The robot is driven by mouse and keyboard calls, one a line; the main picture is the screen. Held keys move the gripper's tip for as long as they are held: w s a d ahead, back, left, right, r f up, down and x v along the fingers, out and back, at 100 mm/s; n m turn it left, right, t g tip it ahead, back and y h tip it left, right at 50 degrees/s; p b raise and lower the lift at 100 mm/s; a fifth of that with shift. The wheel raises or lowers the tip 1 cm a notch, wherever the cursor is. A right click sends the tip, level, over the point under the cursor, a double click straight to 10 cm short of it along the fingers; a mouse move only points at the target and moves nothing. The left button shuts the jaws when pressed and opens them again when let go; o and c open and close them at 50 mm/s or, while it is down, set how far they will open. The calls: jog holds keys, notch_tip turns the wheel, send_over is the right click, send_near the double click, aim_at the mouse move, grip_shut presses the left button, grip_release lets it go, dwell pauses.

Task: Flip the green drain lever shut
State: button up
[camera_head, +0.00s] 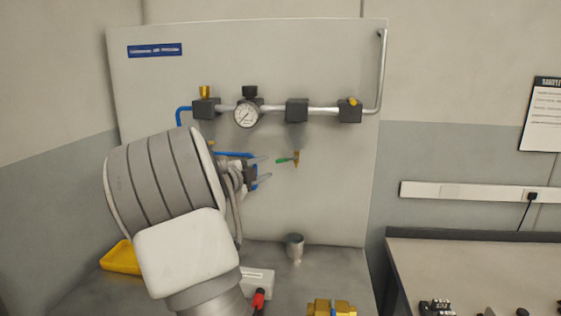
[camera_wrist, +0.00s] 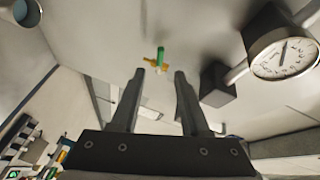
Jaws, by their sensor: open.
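The green drain lever (camera_head: 284,160) is on a small brass valve (camera_head: 296,158) below the pipe assembly on the upright panel. In the head view it points left, roughly level. In the wrist view the green lever (camera_wrist: 160,55) shows beyond the fingertips, with the brass fitting (camera_wrist: 151,62) beside it. My gripper (camera_wrist: 159,72) is open and empty, its two fingers apart and pointing toward the lever, with a gap left between them and it. In the head view my gripper (camera_head: 265,169) is left of the lever, partly hidden by my arm.
A pressure gauge (camera_head: 247,114), dark blocks (camera_head: 297,110) and a metal pipe (camera_head: 325,110) run above the lever. Blue hose (camera_head: 181,116) is at the left. A metal cup (camera_head: 295,247), yellow tray (camera_head: 121,258) and brass block (camera_head: 331,307) are on the bench. Panel right of the lever is clear.

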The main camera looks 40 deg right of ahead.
aim_at(280, 161)
jog(key=x, duration=1)
jog(key=shift+p, duration=0.4)
grip_shut()
